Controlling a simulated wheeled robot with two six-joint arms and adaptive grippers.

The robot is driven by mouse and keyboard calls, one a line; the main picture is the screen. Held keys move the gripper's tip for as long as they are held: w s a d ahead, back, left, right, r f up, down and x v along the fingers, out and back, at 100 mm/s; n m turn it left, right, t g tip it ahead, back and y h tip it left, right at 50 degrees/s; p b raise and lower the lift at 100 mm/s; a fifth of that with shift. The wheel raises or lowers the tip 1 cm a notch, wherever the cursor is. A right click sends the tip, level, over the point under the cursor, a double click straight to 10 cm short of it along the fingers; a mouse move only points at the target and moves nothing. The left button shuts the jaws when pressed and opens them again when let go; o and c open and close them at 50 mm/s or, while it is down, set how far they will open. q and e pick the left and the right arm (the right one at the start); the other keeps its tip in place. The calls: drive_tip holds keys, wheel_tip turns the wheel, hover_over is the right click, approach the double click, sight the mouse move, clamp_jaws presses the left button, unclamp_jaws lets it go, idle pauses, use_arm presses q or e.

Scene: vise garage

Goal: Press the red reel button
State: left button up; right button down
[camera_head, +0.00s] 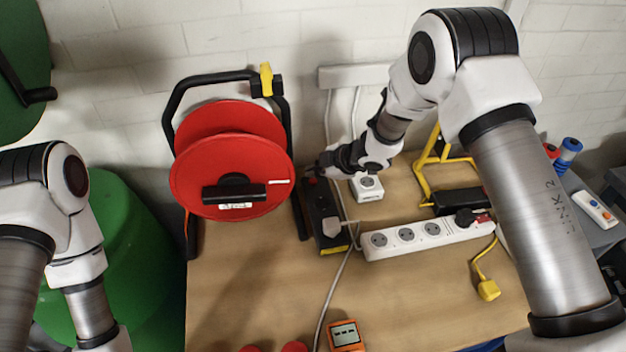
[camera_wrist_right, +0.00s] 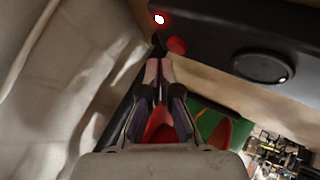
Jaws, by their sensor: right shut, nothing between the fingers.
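The red cable reel (camera_head: 215,160) stands upright in its black frame on the bench. A black socket box (camera_head: 326,220) with a yellow edge is beside it. My right gripper (camera_head: 320,170) is shut and empty at the back end of this box. In the right wrist view the shut fingertips (camera_wrist_right: 158,62) are close to a round red button (camera_wrist_right: 177,45) at the edge of a black casing (camera_wrist_right: 215,25). I cannot tell whether they touch it. A small glowing red light (camera_wrist_right: 159,19) shows just beyond. My left arm is at the left; its gripper is out of view.
A white power strip (camera_head: 420,237) and a white socket (camera_head: 367,187) are right of the box. A yellow stand (camera_head: 428,170) and yellow plug (camera_head: 488,289) are farther right. An orange meter (camera_head: 345,336) lies at the front. The front middle of the bench (camera_head: 240,300) is mostly clear.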

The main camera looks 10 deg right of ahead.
sight(315, 182)
drive_tip(key=shift+f, duration=0.1)
drive_tip(key=shift+f, duration=0.35)
drive_tip(key=shift+f+b, duration=0.45)
drive_tip(key=shift+b, duration=0.05)
idle(0.6)
drive_tip(key=shift+r, duration=0.1)
drive_tip(key=shift+r+p, duration=0.85)
wheel_tip(315, 182, up, 5)
drive_tip(key=p, duration=0.4)
drive_tip(key=shift+p, duration=0.35)
